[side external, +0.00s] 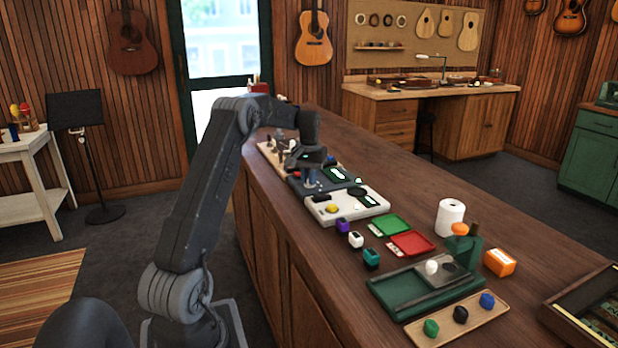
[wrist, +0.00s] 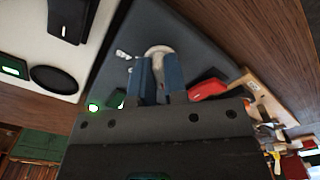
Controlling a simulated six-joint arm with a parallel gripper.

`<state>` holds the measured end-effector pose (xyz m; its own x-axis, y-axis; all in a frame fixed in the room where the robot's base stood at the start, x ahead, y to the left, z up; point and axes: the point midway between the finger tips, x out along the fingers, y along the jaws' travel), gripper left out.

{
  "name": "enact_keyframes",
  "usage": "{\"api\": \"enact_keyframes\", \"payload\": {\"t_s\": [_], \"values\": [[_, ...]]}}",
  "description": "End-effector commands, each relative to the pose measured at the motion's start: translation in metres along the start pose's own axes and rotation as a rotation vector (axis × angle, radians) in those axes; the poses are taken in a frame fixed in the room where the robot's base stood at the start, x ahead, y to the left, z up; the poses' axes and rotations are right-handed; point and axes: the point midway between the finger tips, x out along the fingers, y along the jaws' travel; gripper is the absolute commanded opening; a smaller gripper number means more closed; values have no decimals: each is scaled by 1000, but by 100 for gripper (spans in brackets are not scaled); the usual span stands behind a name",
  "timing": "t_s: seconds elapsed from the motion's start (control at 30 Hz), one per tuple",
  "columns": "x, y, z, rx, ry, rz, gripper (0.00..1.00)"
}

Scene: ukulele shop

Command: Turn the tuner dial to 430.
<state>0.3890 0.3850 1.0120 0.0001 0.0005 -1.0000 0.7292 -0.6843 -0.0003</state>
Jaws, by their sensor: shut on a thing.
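A pale grey round dial (wrist: 159,49) shows between my two blue fingertips. My gripper (wrist: 158,67) is shut on this dial, one finger on each side. In the side view my gripper (side external: 311,177) is low over the tuner, and the dial is hidden there. No dial marks can be read.
A white device (side external: 372,211) with a yellow knob and green display stands close beside the tuner. A red block (wrist: 207,89) is near my fingers. Small coloured blocks, green (side external: 391,225) and red (side external: 412,243) trays, and a paper roll (side external: 450,216) lie nearer the camera.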

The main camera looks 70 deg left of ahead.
Motion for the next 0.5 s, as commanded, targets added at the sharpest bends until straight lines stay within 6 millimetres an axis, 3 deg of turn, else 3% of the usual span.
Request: {"api": "enact_keyframes", "payload": {"t_s": [0.5], "values": [[1,0,0,-113,-3,0,0]]}}
